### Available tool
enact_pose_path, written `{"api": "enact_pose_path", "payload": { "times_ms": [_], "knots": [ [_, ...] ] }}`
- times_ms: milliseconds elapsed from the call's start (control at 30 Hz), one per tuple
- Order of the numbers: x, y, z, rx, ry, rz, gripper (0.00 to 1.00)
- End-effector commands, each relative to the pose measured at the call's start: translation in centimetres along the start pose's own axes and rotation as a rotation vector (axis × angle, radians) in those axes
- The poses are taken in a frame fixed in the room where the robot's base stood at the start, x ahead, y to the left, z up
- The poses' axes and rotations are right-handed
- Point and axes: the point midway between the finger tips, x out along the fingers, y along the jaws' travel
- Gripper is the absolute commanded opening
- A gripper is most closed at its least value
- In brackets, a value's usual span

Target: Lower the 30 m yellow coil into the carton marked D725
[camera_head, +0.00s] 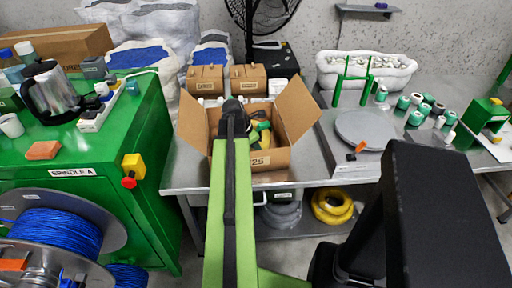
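An open carton (272,168) stands on the grey table in the middle, flaps spread. Its front label ends in "25"; my arm covers the rest. My arm reaches over the carton, and my gripper (250,122) is at its mouth, mostly hidden behind the dark wrist. A yellow thing with green parts (264,131) shows beside the wrist, within the carton's outline. It could be a yellow coil, but I cannot tell whether the gripper holds it or it lies inside. Another yellow coil (333,207) lies on the shelf under the table, next to grey coils (282,214).
A green cabinet (150,190) marked "SPINDLE A" stands left, with a blue cable reel (50,235) before it. Small closed cartons (205,79) are behind the open one. A round grey plate (362,130), green posts (338,88) and several spools (415,118) are right.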

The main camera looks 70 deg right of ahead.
Motion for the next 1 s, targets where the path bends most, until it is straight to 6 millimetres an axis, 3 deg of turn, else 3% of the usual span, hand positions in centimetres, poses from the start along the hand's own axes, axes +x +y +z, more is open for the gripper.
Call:
{"api": "enact_pose_path", "payload": {
  "times_ms": [567, 600, 800, 1000],
  "knots": [
    [0.64, 0.05, -0.29, 0.0, -0.001, 0.001, 0.0],
    [0.58, 0.06, -0.27, 0.0, -0.001, 0.002, 0.37],
    [0.56, 0.05, -0.29, -0.001, -0.001, 0.001, 0.4],
    [0.57, 0.05, -0.31, -0.001, 0.0, 0.001, 0.65]
  ]
}}
